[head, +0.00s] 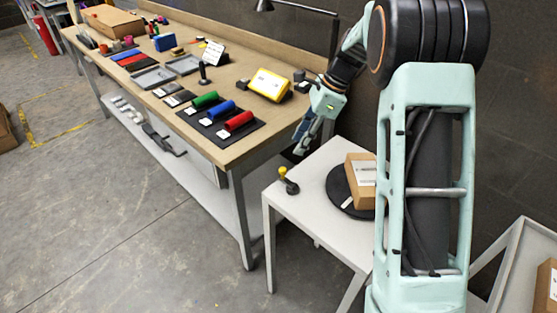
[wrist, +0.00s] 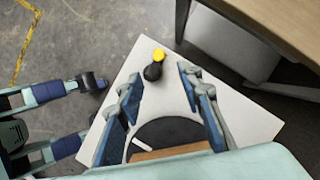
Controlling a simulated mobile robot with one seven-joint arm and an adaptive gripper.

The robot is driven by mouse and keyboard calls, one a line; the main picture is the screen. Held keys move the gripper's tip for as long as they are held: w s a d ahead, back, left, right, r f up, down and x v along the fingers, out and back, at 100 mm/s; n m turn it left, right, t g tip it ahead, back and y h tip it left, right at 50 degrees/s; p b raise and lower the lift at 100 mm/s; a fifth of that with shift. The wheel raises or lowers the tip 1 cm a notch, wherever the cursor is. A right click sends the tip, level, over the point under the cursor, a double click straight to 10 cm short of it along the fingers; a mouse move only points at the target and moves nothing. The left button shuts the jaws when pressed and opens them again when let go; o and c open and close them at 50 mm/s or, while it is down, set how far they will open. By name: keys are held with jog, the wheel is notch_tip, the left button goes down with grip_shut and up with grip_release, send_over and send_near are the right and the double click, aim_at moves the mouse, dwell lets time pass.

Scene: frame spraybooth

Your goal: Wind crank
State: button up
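A small crank (head: 288,180) with a black body and a yellow knob stands at the left corner of a white table. In the wrist view the crank (wrist: 154,66) shows ahead of and between the fingertips, not touched by them. A black round turntable (head: 340,192) lies beside it and carries a cardboard box (head: 361,170). My gripper (head: 302,145) hangs above the table's back left part, fingers pointing down. In the wrist view my gripper (wrist: 160,76) has its two blue fingers apart with nothing between them. My arm hides part of the table and turntable.
The white table (head: 315,180) has bare top around the crank. A long workbench (head: 240,146) with coloured rollers (head: 222,112), a yellow device (head: 269,84) and several other items stands at the left, close to my gripper. Another box (head: 548,285) sits at the lower right.

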aim_at(283, 169)
jog(key=x, duration=1.1)
jog(key=shift+s, duration=0.1)
jog(key=shift+r, duration=0.1)
grip_shut()
